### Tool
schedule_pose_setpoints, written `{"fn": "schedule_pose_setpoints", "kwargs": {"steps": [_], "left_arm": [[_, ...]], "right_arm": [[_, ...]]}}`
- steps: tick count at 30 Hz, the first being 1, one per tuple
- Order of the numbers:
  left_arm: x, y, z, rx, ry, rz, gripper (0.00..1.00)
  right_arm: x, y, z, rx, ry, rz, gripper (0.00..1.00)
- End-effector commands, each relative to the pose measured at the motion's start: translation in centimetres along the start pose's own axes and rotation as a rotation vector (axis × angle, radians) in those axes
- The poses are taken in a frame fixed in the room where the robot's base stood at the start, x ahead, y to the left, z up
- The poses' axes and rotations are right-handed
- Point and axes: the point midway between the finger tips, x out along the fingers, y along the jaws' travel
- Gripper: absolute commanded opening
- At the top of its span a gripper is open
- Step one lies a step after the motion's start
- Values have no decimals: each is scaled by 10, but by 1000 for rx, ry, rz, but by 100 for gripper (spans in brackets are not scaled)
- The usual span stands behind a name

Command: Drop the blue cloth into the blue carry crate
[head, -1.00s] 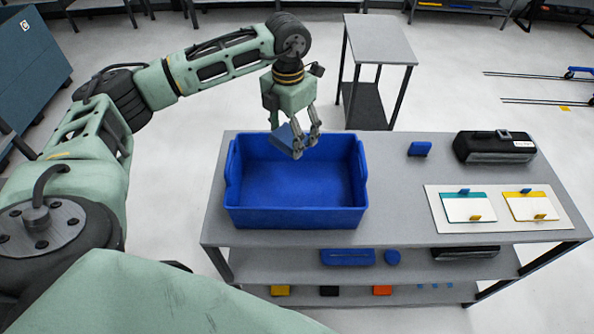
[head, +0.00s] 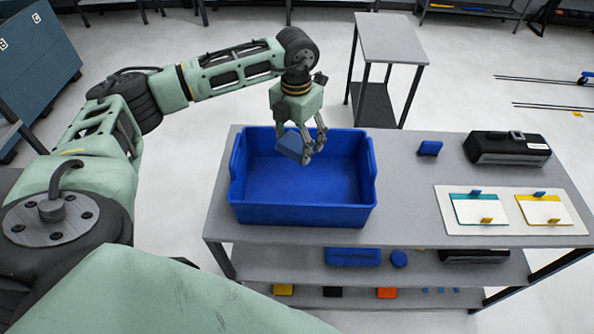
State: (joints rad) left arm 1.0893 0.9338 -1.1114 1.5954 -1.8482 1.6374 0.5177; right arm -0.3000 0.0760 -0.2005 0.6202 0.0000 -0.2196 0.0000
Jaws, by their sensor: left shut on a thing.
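The blue carry crate (head: 302,215) stands at the left end of the grey table, open at the top. My left gripper (head: 307,158) points down over the back middle of the crate. It is shut on the blue cloth (head: 291,147), a small folded blue piece that shows at the left side of the fingers. The cloth overlaps the crate's inside in this view; I cannot tell exactly how high it is above the crate floor. The crate's visible floor is bare. My right gripper is not in view.
On the grey table (head: 408,195) stand a small blue block (head: 430,148), a black case (head: 507,148) and a white board (head: 512,228) with two cards. Lower shelves hold several items. A small side table (head: 392,40) stands behind. The table middle is clear.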

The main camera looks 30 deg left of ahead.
Motion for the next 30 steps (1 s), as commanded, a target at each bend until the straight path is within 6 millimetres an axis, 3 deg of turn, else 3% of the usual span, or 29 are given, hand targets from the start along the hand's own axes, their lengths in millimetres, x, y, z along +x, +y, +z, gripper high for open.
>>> {"fn": "schedule_pose_setpoints", "kwargs": {"steps": [3, 4, 11, 23, 30], "left_arm": [[-1, 0, 0, 0, 0, 0, 50], [-1, 0, 0, 0, 0, 0, 72], [-1, 0, 0, 0, 0, 0, 92], [-5, 0, 0, 0, -1, 0, 92], [-46, 0, 2, 0, -5, -1, 92]], "right_arm": [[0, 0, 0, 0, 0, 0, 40], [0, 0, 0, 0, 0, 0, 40], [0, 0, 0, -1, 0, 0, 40], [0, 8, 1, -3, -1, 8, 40], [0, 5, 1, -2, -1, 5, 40]]}}
